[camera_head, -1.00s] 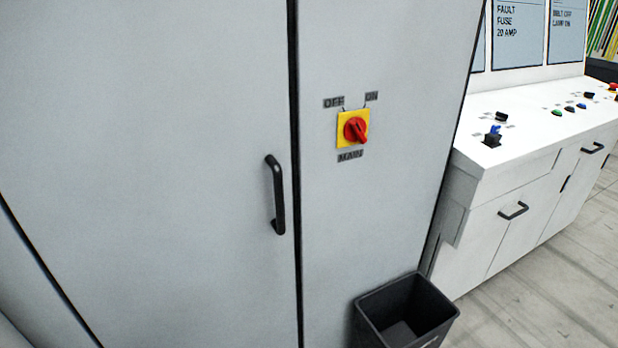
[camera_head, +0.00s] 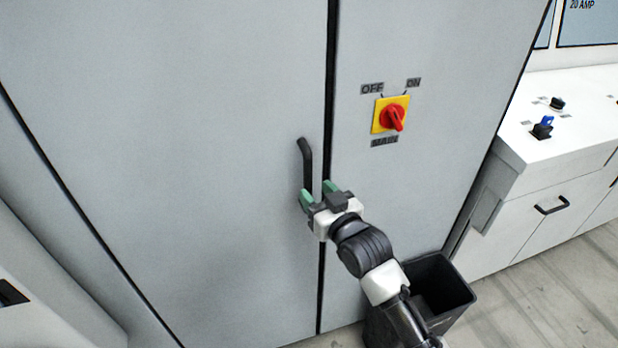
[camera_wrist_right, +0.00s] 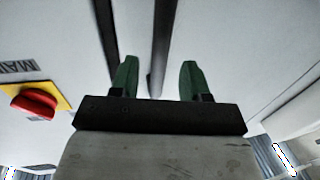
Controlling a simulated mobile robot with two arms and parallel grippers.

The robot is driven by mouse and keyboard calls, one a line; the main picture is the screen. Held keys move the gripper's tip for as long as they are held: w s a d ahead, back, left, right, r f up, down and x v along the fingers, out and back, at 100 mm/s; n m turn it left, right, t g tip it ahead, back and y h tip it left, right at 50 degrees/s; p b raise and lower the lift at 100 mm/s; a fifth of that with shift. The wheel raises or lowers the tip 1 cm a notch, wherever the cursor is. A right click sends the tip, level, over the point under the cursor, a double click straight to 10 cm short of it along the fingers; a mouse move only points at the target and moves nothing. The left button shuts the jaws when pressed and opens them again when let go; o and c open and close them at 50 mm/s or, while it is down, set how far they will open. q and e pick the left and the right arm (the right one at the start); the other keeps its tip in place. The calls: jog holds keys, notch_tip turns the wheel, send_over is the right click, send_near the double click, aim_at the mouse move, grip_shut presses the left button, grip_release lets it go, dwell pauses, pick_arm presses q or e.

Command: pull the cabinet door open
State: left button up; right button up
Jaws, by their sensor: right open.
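The cabinet door (camera_head: 190,130) is a large grey panel that stands shut, its right edge along a dark vertical gap. Its black bar handle (camera_head: 306,160) is upright near that edge. My right gripper (camera_head: 317,193) is open at the handle's lower part, with green fingertips. In the right wrist view the handle (camera_wrist_right: 163,45) runs between the two open fingers (camera_wrist_right: 158,80), with space on both sides. I cannot tell how deep the handle sits between them. The handle's lower end is hidden by the gripper in the head view. My left gripper is not in view.
A red rotary switch on a yellow plate (camera_head: 379,127) sits on the panel right of the gap; it also shows in the wrist view (camera_wrist_right: 60,96). A black bin (camera_head: 455,295) stands below, behind my right arm. A white control desk (camera_head: 560,150) is at right.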

aim_at(310, 185)
jog(key=shift+p+x, duration=0.35)
jog(key=shift+x, duration=1.8)
jog(key=shift+s, duration=0.1)
grip_shut()
